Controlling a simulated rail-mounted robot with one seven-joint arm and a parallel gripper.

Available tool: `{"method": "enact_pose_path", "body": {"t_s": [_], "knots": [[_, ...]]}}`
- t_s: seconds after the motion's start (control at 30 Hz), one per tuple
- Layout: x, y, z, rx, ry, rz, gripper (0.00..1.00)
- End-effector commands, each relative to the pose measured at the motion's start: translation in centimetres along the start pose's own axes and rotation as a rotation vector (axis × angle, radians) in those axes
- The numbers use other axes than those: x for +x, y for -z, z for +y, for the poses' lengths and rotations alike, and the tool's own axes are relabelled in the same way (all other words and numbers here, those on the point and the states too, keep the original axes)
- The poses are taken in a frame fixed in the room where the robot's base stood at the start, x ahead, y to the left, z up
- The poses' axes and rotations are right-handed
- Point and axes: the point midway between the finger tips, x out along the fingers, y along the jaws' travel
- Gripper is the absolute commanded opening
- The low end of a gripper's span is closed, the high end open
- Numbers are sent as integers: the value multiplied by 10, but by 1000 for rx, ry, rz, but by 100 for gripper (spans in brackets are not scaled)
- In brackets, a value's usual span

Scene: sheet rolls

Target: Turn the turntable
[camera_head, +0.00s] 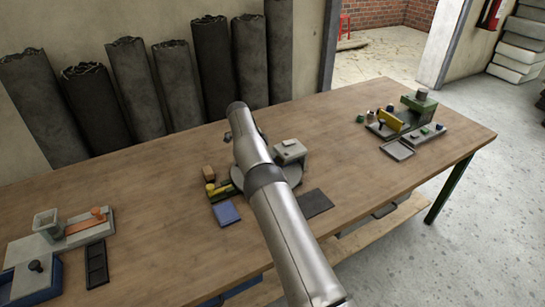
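The turntable (237,175) appears to be the round grey disc on the wooden table, near the middle of the view. My arm crosses in front of it and hides its centre, so only parts of its left and right edges show. A light grey box (290,153) is at its right side; I cannot tell whether it stands on the disc or behind it. My gripper is not visible; the arm's own links cover the place where its end would be, so contact with the turntable cannot be seen.
A brown block (209,172), a yellow-handled piece (219,189) and a blue pad (226,213) lie left of the disc. A dark mat (315,204) lies right. Fixtures stand at the table's far right and left ends. Dark sheet rolls (212,65) lean behind. Bare tabletop lies between.

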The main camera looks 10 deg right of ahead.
Motion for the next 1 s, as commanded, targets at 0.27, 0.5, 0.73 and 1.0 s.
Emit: {"method": "enact_pose_path", "body": {"t_s": [0.27,0.5,0.73,1.0], "knots": [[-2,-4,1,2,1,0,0],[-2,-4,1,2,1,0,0],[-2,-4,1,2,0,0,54],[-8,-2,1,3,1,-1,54]]}}
